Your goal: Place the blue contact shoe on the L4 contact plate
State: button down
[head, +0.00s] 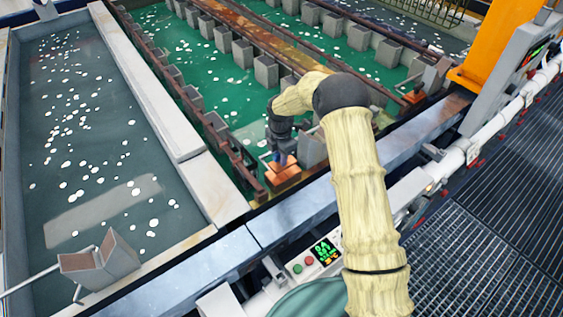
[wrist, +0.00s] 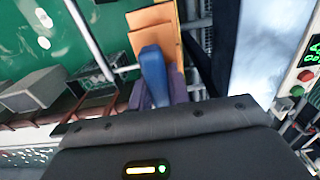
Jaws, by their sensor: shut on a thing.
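My gripper (head: 281,152) is over the near edge of the green tank. In the wrist view its purple fingers (wrist: 158,92) are shut on the blue contact shoe (wrist: 153,72), one on each side. The shoe's far end overlaps a copper-orange contact plate (wrist: 155,30). In the head view this plate (head: 284,175) lies just below the gripper, at the end of a rail. The shoe shows only as a small blue patch there, and I cannot tell whether it touches the plate. No L4 label is readable.
A second orange plate (head: 415,97) sits further right along the tank edge. Rails with several grey blocks (head: 266,72) cross the green liquid. A metal beam (head: 290,215) and a control box with green digits (head: 325,250) lie on the near side. An orange post (head: 490,45) stands at right.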

jog(key=shift+w, duration=0.1)
notch_tip(320, 180, down, 3)
jog(key=shift+f+p, duration=0.15)
jog(key=shift+p, duration=0.75)
jog(key=shift+f, duration=0.4)
jog(key=c, duration=1.3)
grip_release()
jog(key=shift+d, duration=0.1)
